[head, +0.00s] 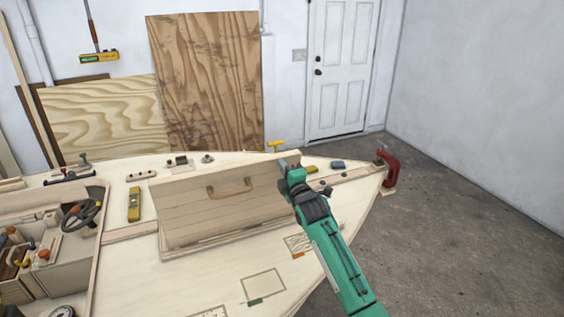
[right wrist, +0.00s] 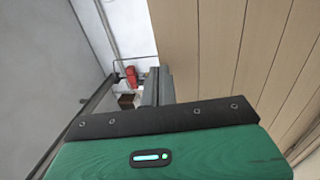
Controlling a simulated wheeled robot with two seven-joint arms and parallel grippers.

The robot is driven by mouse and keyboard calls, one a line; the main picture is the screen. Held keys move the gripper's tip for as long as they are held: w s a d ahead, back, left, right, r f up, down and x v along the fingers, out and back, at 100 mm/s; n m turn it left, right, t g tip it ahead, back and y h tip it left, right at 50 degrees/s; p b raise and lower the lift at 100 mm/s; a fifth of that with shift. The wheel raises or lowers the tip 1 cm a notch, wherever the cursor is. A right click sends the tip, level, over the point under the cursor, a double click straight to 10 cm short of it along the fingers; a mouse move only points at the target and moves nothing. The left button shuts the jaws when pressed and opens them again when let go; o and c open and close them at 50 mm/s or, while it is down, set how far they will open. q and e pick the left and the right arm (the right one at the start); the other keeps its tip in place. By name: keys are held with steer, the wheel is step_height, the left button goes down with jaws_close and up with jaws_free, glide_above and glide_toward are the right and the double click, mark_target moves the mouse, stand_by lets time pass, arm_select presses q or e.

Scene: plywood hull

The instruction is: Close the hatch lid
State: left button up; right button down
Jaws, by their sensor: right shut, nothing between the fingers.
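The hatch lid (head: 190,213) is a pale planked wooden panel standing raised and steeply tilted on the deck, with a wooden handle (head: 229,188) on the face towards me. My right gripper (head: 289,161) is shut and empty at the lid's upper right corner. In the right wrist view the shut fingers (right wrist: 157,87) point along the lid's planks (right wrist: 235,50), which fill the right side. I cannot tell whether the fingers touch the lid. The hatch opening is mostly hidden by the lid. My left gripper is not in view.
A yellow level (head: 134,204) lies on the deck left of the lid. A cockpit with a steering wheel (head: 82,214) is further left. A red clamp (head: 387,170) sits at the bow tip. The deck (head: 200,275) in front of the lid is mostly clear.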

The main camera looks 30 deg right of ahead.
steer(key=shift+w+r, duration=0.1)
steer(key=shift+w, duration=0.4)
steer(key=w+p, duration=0.1)
steer(key=w, duration=0.1)
steer(key=w+r+g+p, duration=0.1)
steer(key=w, duration=0.1)
steer(key=w+g+p, duration=0.1)
steer(key=w, duration=0.1)
steer(key=shift+w+d+r+p, duration=0.3)
steer(key=shift+w+r+p, duration=0.05)
steer(key=shift+r+p, duration=0.05)
steer(key=w+f+g+b, duration=0.3)
steer(key=w+b, duration=0.6)
steer(key=w, duration=0.5)
steer(key=shift+w+d+g, duration=0.15)
steer(key=shift+d+g, duration=0.15)
steer(key=shift+g, duration=0.3)
